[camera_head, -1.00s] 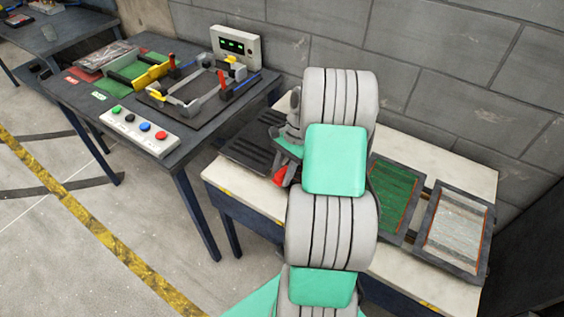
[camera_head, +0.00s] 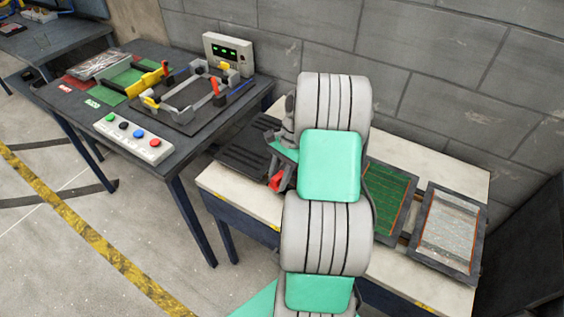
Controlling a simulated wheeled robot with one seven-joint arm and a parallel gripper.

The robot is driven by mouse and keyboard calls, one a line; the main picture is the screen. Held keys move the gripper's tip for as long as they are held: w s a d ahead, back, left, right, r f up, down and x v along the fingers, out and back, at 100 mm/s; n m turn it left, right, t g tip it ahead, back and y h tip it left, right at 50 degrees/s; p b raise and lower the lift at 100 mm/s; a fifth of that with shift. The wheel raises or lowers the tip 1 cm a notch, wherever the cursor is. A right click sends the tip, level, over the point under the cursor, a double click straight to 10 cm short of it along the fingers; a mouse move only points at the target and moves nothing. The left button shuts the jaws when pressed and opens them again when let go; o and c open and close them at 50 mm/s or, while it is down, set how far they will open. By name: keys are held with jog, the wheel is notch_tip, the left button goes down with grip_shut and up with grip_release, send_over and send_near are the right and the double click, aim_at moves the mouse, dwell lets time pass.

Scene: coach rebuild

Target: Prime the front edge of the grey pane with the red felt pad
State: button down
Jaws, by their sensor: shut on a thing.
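The grey pane (camera_head: 450,232), pale and glassy with an orange line along its edge, lies in a dark frame at the right end of the cream-topped bench. My gripper (camera_head: 279,173) is at the left part of that bench, mostly hidden behind my arm. It is shut on the red felt pad (camera_head: 275,182), of which only a small red part shows. The gripper and pad are well left of the grey pane, with my arm between them in the picture. I cannot tell whether the pad touches anything.
A green pane (camera_head: 385,198) in a dark frame lies left of the grey one. A dark ribbed tray (camera_head: 245,148) is at the bench's left end. The dark table (camera_head: 183,180) at left carries a clamp fixture (camera_head: 190,98) and button box (camera_head: 134,136). A block wall stands behind.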

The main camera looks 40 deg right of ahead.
aim_at(277, 176)
jog(key=shift+w+r+p, duration=0.2)
jog(key=shift+r+p, duration=0.15)
jog(key=shift+r, duration=0.4)
notch_tip(277, 176, up, 5)
jog(key=p, duration=0.5)
jog(key=shift+r+p, duration=0.1)
jog(key=shift+p, duration=0.3)
jog(key=shift+d, duration=0.1)
